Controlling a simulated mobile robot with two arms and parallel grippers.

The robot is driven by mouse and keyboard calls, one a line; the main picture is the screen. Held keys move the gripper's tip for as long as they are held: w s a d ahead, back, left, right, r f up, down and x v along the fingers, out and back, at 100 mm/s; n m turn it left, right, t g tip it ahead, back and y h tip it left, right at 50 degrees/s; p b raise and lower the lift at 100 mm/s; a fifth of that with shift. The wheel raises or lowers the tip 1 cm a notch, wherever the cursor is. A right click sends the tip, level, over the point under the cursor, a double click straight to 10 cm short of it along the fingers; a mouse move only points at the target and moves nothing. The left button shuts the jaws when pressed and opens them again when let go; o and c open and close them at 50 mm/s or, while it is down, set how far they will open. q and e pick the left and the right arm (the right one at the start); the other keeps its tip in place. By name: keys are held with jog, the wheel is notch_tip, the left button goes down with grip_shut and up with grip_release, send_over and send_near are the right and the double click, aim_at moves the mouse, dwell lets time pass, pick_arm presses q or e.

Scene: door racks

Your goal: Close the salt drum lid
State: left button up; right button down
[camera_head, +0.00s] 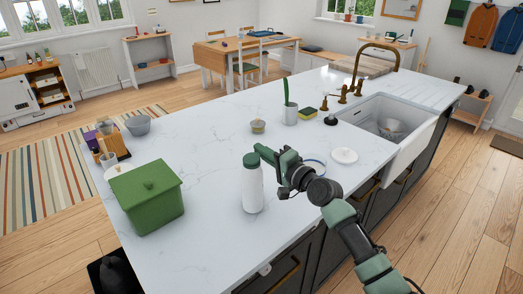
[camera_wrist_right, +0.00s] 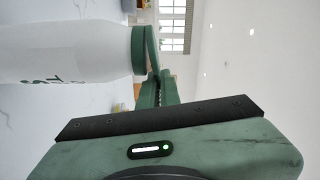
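The salt drum (camera_head: 252,188) is a white cylinder with a green top (camera_head: 251,160). It stands upright near the front edge of the white island counter. In the right wrist view the drum (camera_wrist_right: 65,50) lies sideways at upper left, with dark lettering. A thin green lid flap (camera_wrist_right: 151,48) shows beside its green collar, slightly apart from it at the lower end. My right gripper (camera_head: 270,152) is at the right of the drum's top. Its fingers (camera_wrist_right: 158,88) look shut, close to the flap; whether they touch it is unclear. My left gripper is out of view.
A green lidded box (camera_head: 148,200) stands to the left on the counter (camera_head: 190,130). A plant pot (camera_head: 290,114), a sponge (camera_head: 307,113), a white round lid (camera_head: 344,155) and the sink (camera_head: 400,105) are behind and right.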

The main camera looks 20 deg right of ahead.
jog(key=shift+f, duration=0.15)
dwell(0.4)
jog(key=c, duration=1.6)
grip_release()
jog(key=shift+b+v, duration=0.8)
jog(key=shift+v, duration=3.1)
